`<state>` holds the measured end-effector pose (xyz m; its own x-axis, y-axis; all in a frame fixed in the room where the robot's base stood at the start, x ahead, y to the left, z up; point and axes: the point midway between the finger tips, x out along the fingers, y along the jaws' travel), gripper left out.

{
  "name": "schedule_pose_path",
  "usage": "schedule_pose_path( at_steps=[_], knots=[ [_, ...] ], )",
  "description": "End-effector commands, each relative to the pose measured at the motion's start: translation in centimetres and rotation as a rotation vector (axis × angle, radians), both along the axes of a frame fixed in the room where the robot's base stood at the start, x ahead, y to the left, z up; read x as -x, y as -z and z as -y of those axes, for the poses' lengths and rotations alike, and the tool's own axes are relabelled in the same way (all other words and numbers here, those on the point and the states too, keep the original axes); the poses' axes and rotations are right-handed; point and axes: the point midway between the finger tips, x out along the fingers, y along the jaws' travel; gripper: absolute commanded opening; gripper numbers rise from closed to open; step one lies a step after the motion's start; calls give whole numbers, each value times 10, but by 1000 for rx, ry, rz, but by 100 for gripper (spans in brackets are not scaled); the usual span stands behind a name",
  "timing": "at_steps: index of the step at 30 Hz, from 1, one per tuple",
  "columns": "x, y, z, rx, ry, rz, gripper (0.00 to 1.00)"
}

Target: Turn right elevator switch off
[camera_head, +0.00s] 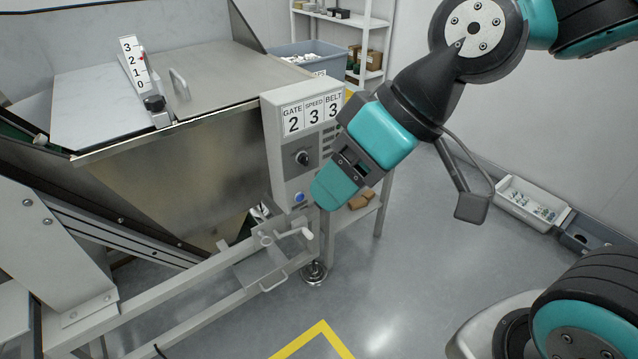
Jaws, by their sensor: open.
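A light grey control box (274,130) stands at the middle, on the right end of the steel hopper. Its front carries a black rotary knob (302,158) and, below it, a round blue button or lamp (299,198). No label reading "elevator" is legible, so I cannot tell which control is the elevator switch or its setting. My gripper (334,188) is open, with teal fingers pointing down and left. It appears just right of the knob and button, covering the box's lower right edge. Contact with the box cannot be judged; nothing is seen between the fingers.
The sign (312,113) above reads GATE 2, SPEED 3, BELT 3. A lever with a 0–3 scale (133,62) sits on the hopper (180,165). A crank handle (300,233) juts out below the box. A white bin (530,206) stands right; the floor between is clear.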

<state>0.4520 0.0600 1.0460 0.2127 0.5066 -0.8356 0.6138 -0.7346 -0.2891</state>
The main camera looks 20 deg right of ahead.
Motion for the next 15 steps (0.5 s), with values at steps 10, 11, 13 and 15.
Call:
schedule_pose_path(
  at_steps=[10,11,13,15],
  knots=[
    [-88,130,15,-205,148,414,55],
    [-95,138,19,-219,166,452,55],
    [-110,156,28,-243,205,541,55],
    [-125,173,39,-262,249,632,55]
  ],
)
